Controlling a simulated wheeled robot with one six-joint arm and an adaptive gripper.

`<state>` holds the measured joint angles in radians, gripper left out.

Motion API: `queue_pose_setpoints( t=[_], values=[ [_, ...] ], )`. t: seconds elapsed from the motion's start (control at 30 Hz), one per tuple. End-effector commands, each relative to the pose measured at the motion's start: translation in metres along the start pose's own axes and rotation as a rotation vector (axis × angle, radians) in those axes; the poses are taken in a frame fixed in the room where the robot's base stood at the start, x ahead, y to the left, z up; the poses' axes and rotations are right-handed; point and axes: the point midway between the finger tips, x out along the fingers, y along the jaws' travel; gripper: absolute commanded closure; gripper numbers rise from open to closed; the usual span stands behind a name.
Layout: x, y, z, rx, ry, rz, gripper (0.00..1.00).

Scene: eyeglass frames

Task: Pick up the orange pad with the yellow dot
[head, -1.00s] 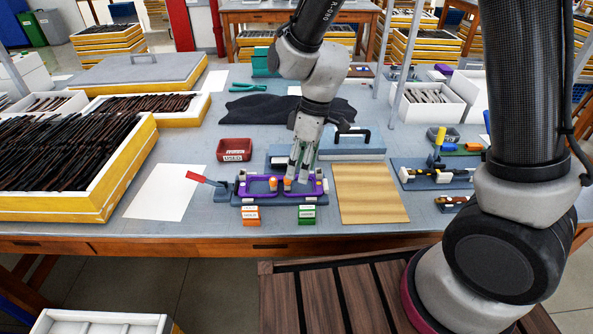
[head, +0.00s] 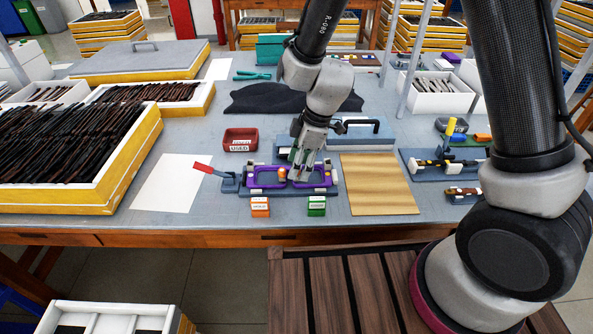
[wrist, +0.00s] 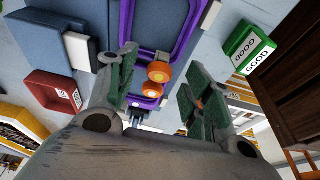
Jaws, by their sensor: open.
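A purple eyeglass frame (head: 266,187) lies on a blue-grey fixture (head: 240,190), also seen in the wrist view (wrist: 126,30). Two orange round pads show at the frame's bridge in the wrist view, an upper pad (wrist: 159,71) and a lower pad (wrist: 152,89). Each has a paler centre; I cannot tell which carries the yellow dot. In the head view one orange pad (head: 282,174) shows just left of my gripper (head: 306,172). My gripper is open, its green-lined fingers spread either side of the pads in the wrist view (wrist: 161,62). Contact is unclear.
A red "USED" bin (head: 240,140) stands behind the fixture. A red-handled clamp (head: 203,168) is at its left. Orange (head: 260,208) and green (head: 316,207) boxes stand in front. A wooden board (head: 378,186) lies right, white paper (head: 177,184) left.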

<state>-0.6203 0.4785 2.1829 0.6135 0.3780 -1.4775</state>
Motion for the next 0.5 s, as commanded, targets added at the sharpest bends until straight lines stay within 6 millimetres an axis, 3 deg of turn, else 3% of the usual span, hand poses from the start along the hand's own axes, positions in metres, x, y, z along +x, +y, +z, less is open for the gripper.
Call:
queue_pose_setpoints(
  t=[0.1, 0.37, 0.5],
  values=[
    [0.0121, 0.0004, -0.0004, 0.000, 0.000, 0.000, 0.49],
    [0.0138, 0.0005, -0.0007, -0.001, 0.001, 0.001, 0.51],
    [0.0137, 0.0005, -0.0006, -0.001, 0.001, 0.001, 0.77]
  ],
)
